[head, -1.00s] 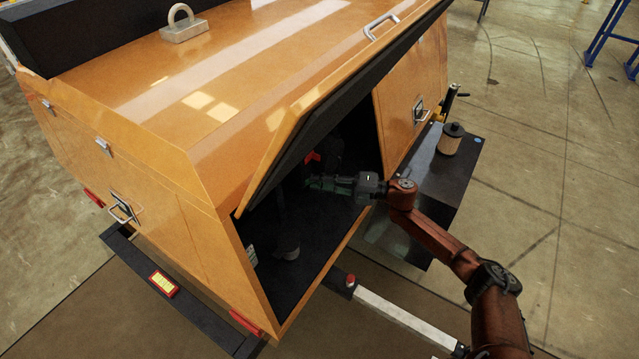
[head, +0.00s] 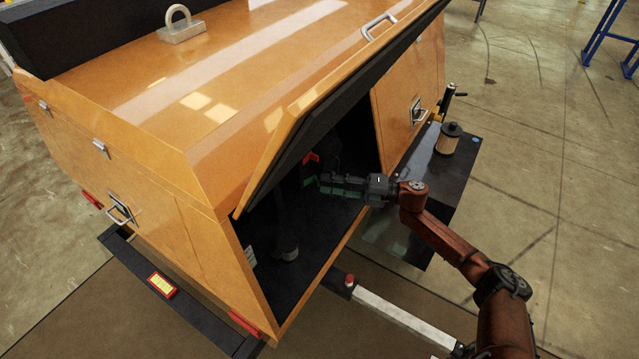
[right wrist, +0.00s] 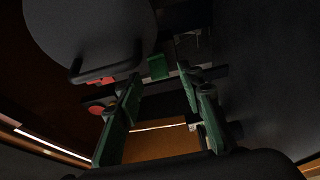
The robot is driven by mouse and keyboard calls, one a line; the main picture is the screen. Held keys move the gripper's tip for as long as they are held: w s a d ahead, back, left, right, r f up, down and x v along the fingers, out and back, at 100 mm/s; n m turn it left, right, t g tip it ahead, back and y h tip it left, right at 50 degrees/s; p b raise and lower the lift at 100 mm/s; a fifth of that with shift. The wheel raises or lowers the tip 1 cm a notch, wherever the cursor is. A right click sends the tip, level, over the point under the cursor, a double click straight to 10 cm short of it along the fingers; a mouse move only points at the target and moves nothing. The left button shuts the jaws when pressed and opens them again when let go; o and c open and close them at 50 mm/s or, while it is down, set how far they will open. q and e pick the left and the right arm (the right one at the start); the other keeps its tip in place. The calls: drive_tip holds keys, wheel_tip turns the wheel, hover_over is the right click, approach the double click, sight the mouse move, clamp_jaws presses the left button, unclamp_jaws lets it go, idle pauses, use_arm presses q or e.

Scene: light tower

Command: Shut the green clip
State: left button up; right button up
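The green clip (head: 308,176) is a small green piece inside the dark open compartment, just below a red part, in the head view. In the right wrist view the green clip (right wrist: 157,67) shows ahead, between and beyond the fingertips. My right gripper (head: 323,185) reaches into the compartment from the right, its tips just to the right of the clip. In the right wrist view its two green-padded fingers (right wrist: 160,88) stand apart with nothing between them; they look clear of the clip. My left gripper is not in view.
The orange housing's raised door (head: 345,95) slopes above my arm. The compartment's side wall and bottom edge lie close by. A large round grey body (right wrist: 85,35) and red parts (right wrist: 100,80) sit near the clip. A canister (head: 449,139) stands on a black box outside.

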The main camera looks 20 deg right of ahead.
drive_tip(key=v, duration=0.8)
drive_tip(key=shift+d, duration=0.15)
drive_tip(key=shift+c, duration=0.2)
